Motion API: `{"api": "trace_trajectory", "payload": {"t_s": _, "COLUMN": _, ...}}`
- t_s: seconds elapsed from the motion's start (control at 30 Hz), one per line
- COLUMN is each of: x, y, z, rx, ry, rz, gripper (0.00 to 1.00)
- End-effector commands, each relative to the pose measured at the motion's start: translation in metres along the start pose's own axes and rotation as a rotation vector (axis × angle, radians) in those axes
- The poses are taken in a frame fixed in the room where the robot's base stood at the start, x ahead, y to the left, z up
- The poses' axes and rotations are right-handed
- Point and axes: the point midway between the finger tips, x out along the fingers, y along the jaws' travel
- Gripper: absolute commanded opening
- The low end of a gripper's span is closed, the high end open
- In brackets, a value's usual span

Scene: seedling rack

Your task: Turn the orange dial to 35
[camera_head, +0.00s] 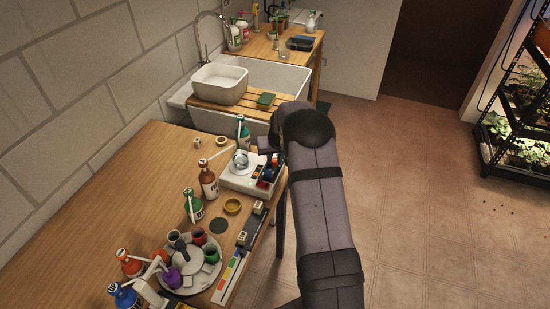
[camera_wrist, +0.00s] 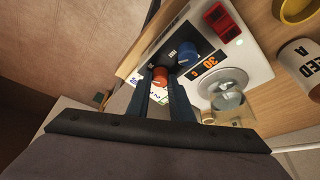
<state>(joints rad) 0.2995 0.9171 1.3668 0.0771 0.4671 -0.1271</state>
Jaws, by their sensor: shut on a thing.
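The orange dial (camera_wrist: 161,76) is on the white device (camera_wrist: 258,62) in the wrist view. My gripper (camera_wrist: 161,82) is shut on it, with one dark finger on each side. A blue dial (camera_wrist: 187,53) sits beside it, close to the fingertips. A small display (camera_wrist: 208,63) on the device seems to read 30 in orange. In the head view the white device (camera_head: 238,180) stands near the table's right edge. My arm comes over it from the right and hides my fingertips and the orange dial there.
A glass vessel (camera_wrist: 228,90) stands on the device near my fingers. A red switch block (camera_wrist: 221,20) is at its far end. A brown bottle (camera_head: 208,180) and a yellow dish (camera_head: 233,206) stand close by. A round tray (camera_head: 192,287) holds several cups.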

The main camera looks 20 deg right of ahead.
Motion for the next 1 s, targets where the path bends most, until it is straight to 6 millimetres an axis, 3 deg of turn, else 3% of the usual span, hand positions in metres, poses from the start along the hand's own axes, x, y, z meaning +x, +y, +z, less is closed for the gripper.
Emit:
{"api": "trace_trajectory", "payload": {"t_s": 0.5, "x": 0.0032, "y": -0.0036, "z": 0.0008, "rx": 0.285, "ry": 0.003, "rz": 0.118, "gripper": 0.0}}
{"api": "trace_trajectory", "payload": {"t_s": 1.0, "x": 0.0001, "y": -0.0035, "z": -0.0004, "rx": 0.361, "ry": 0.003, "rz": 0.148, "gripper": 0.0}}
